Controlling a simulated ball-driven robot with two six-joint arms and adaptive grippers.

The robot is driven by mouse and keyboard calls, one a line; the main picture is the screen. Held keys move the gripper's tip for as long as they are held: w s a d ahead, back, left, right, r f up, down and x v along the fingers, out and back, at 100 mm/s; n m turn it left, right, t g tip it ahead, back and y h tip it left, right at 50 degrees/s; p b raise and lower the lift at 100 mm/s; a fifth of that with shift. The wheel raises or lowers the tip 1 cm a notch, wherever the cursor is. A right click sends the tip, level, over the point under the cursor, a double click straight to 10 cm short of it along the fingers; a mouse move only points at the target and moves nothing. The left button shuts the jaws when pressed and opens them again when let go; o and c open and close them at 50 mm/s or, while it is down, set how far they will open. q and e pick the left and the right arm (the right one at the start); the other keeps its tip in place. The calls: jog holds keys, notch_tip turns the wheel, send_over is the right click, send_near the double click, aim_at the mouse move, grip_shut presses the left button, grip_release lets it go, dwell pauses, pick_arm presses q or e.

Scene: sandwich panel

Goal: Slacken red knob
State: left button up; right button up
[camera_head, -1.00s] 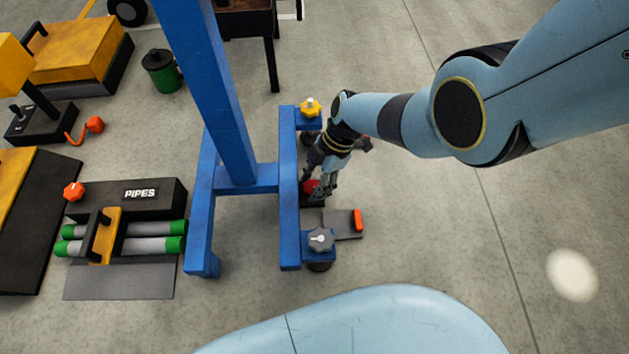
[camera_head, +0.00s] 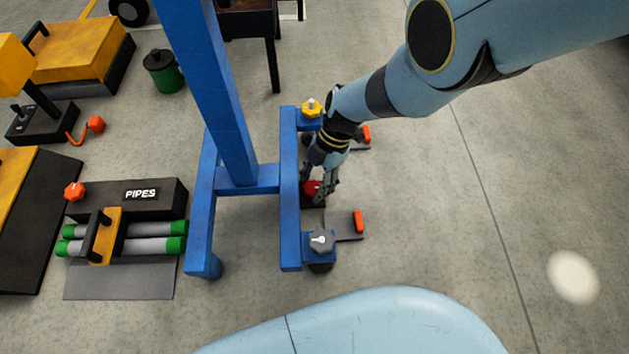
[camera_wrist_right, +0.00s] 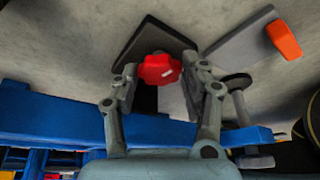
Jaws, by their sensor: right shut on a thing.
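The red knob (camera_head: 312,187) sits low beside the right rail of the blue frame (camera_head: 290,230). A dark plate (camera_wrist_right: 135,45) lies behind the knob. My left gripper does not show.
A yellow knob (camera_head: 311,107) and a grey knob (camera_head: 320,240) sit at the frame's right corners. Grey plates with orange ends (camera_head: 358,222) lie nearby. A pipe rack (camera_head: 150,195) stands left. Open floor lies to the right.

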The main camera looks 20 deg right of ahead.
jog(key=o, duration=1.1)
jog(key=shift+r, duration=0.1)
jog(key=shift+o, duration=0.2)
